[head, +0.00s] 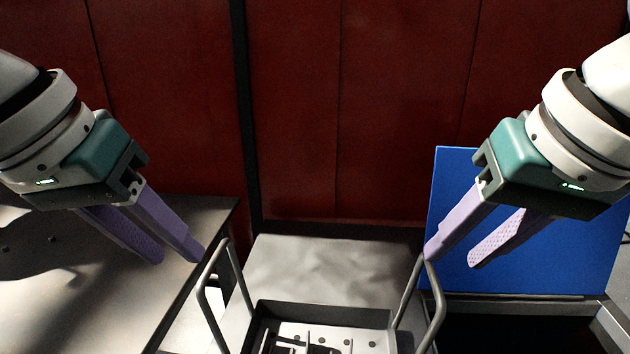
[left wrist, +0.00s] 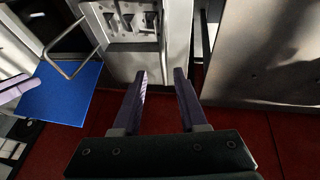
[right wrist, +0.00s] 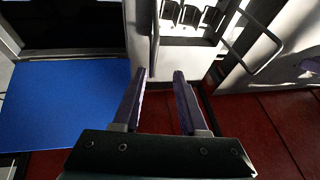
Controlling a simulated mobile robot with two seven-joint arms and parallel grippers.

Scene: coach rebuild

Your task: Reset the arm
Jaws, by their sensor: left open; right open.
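My left gripper (head: 175,258) is open and empty, in the air by the right edge of the left table in the head view. Its two purple fingers also show apart in the left wrist view (left wrist: 159,76). My right gripper (head: 450,260) is open and empty, in front of the blue panel and close to the right handle of the tray in the head view. Its fingers are apart in the right wrist view (right wrist: 164,78). I cannot tell whether the right finger touches the handle.
A dark tray (head: 320,315) with two looped metal handles, the left one (head: 204,300) and the right one (head: 438,305), sits on a grey stand (head: 320,265). A metal table (head: 90,300) is left, a blue panel (head: 530,220) right. Red wall panels (head: 350,110) close the back.

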